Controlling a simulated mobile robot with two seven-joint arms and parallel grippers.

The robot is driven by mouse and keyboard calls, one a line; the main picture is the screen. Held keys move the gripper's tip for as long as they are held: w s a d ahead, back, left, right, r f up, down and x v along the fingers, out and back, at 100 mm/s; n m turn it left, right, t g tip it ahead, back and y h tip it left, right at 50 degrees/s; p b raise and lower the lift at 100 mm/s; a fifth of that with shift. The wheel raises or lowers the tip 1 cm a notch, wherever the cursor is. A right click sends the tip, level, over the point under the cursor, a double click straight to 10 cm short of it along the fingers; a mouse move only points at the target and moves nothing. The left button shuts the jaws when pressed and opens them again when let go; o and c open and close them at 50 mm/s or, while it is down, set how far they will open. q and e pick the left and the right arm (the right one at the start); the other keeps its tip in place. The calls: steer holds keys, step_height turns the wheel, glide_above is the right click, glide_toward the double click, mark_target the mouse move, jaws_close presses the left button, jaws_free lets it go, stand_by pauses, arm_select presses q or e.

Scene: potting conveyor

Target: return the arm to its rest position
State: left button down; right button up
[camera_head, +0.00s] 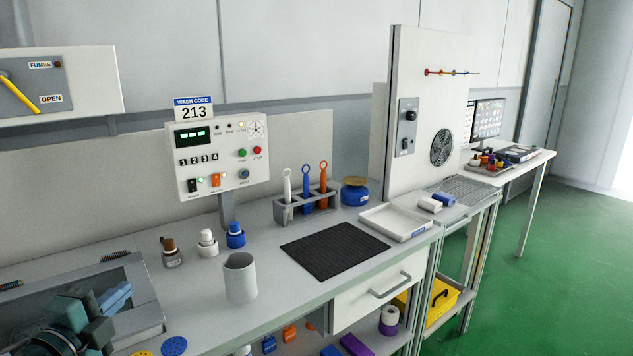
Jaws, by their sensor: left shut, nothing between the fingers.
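My left arm comes in at the bottom left corner, and its left gripper (116,297) is at the lower left, over the grey sunken basin area at the left end of the bench. Its fingers are shut with nothing seen between them. Part of the hand and arm is cut off by the picture's edge. My right gripper is not in view.
The bench holds small bottles (207,243), a grey cup (240,278), a black mat (334,250), a tool rack (306,205) and a white tray (396,222). A control panel (217,155) stands behind. Green floor (560,270) is clear at right.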

arm_select(q)
steer(key=s+d+f+n+g+p, duration=0.1)
steer(key=s+d+f+n+g, duration=0.15)
steer(key=f, duration=0.35)
steer(key=s+d+f+n+g+p, duration=0.1)
steer(key=s+d+f+n+p, duration=0.2)
steer(key=f, duration=0.4)
steer(key=s+d+f+n+g+p, duration=0.1)
steer(key=s+d+f+n, duration=0.3)
steer(key=s+d+n, duration=0.1)
steer(key=s+d+f+n+g+h+p, duration=0.1)
steer(key=s+d+f+n+g, duration=0.1)
steer(key=s+d+f+n, duration=0.3)
steer(key=s+d, duration=0.2)
steer(key=s, duration=0.2)
steer(key=shift+d+f, duration=0.2)
steer(key=shift+d, duration=0.1)
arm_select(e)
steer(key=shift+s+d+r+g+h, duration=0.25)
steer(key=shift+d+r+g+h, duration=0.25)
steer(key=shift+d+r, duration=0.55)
arm_select(q)
steer(key=shift+n, duration=0.25)
